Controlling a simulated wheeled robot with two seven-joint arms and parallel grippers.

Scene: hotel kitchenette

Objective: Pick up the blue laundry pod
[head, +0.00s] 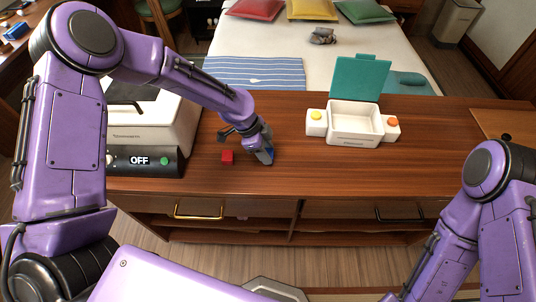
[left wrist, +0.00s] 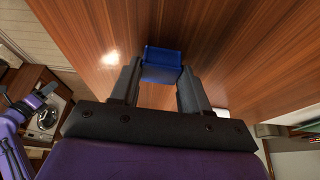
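The blue laundry pod (left wrist: 162,62) is a small blue block between the two fingertips in the left wrist view. In the head view only a bit of its blue (head: 270,154) shows at the tip of my left gripper (head: 262,150), low over the wooden counter. My left gripper also shows in the left wrist view (left wrist: 161,75). Its fingers lie against both sides of the pod with no gap that I can see. I cannot tell whether the pod still touches the counter. My right arm is at the lower right of the head view, and its gripper is out of sight.
A white appliance (head: 150,125) is further left. The counter's front edge is close.

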